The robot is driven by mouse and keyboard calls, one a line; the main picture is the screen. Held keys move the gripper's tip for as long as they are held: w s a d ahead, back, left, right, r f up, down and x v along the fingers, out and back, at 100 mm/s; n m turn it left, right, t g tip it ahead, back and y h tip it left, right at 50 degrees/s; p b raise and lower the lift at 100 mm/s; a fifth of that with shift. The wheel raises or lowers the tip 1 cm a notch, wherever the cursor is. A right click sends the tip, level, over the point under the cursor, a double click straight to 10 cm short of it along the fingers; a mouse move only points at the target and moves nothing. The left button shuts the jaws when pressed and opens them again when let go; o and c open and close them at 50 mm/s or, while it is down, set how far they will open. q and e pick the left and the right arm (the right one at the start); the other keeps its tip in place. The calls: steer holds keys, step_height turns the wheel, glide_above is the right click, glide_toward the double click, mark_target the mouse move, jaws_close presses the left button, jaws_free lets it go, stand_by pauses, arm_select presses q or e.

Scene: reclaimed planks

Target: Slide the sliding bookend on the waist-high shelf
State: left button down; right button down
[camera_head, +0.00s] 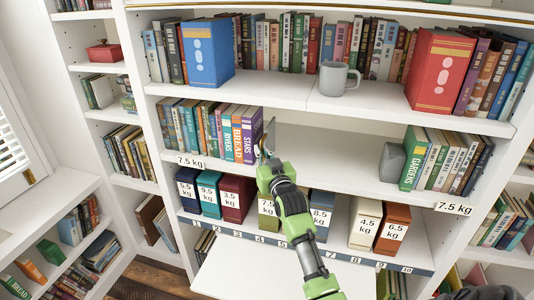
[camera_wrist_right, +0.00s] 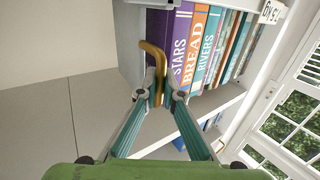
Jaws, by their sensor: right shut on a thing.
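The sliding bookend (camera_head: 269,133) is a thin dark upright plate on the waist-high shelf (camera_head: 330,165). It stands at the right end of a row of books, beside the purple STARS book (camera_head: 252,135). Its brass handle (camera_wrist_right: 154,62) shows in the right wrist view, in front of the purple spine. My right gripper (camera_head: 268,158) reaches in from below, and in the wrist view its fingertips (camera_wrist_right: 157,97) are shut on the handle. The gripper hides part of the bookend in the head view. My left gripper is not in view.
The shelf is clear from the bookend rightward to a grey block (camera_head: 392,161) beside the green GARDENS book (camera_head: 412,158). Weight-labelled boxes (camera_head: 236,198) stand on the shelf below. Above are more books and a grey mug (camera_head: 339,78).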

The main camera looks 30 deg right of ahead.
steer(key=w+a, duration=0.2)
steer(key=w, duration=0.1)
steer(key=shift+w+a, duration=0.1)
steer(key=shift+a, duration=0.25)
steer(key=shift+d, duration=0.1)
steer(key=c, duration=2.2)
jaws_free()
steer(key=v, duration=1.2)
